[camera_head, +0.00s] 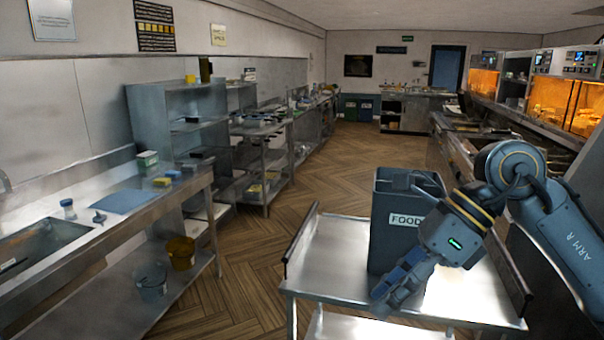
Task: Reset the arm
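My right arm (565,228) comes in from the right edge and bends down over the steel cart. My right gripper (385,298) points down and to the left, in front of the lower part of a dark grey bin (390,190) labelled "FOOD". I see nothing held in it, but its fingers lie close together in the picture and I cannot tell if they are open or shut. The gripper and forearm hide the bin's lower right part. Whether they touch the bin is unclear. My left arm and gripper are not in view.
The steel cart (325,262) carries the bin and has a bare top on its left. A sink bench (140,205) and shelves (150,110) line the left wall. Lit warming cabinets (553,100) stand at the right. The wood floor (330,165) between is clear.

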